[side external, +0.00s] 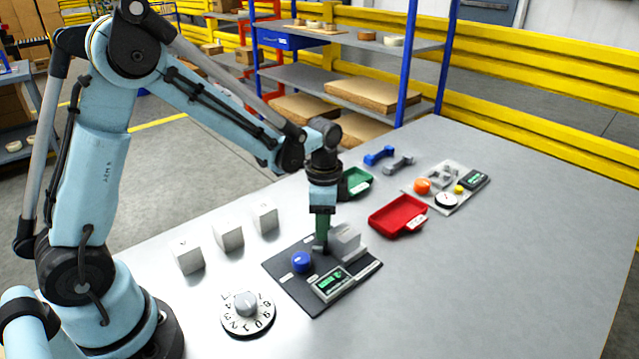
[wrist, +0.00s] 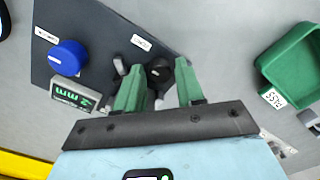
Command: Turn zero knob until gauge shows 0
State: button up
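A dark panel (side external: 285,277) lies on the table with a blue knob (side external: 302,262), a gauge with a lit green display (side external: 332,282) and a grey block (side external: 345,243). The gauge's digits are too small to read. My gripper (side external: 320,246) points down over the panel, beside the grey block. In the wrist view, its two green fingers (wrist: 160,70) are apart, with a round black knob (wrist: 159,72) showing between or just beyond their tips; contact cannot be told. The blue knob (wrist: 68,57) and gauge (wrist: 76,97) are to the left. Panel labels are unreadable.
A numbered dial (side external: 247,312) is in front of the panel. Several pale blocks (side external: 228,235) stand behind-left. A red tray (side external: 397,215), a green tray (wrist: 290,70) and a second gauge set (side external: 446,188) lie farther back. The right of the table is clear.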

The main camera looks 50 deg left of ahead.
jog(key=shift+c, duration=0.3)
grip_shut()
jog(key=shift+n, duration=0.3)
jog(key=n, duration=0.3)
jog(key=shift+n, duration=2.1)
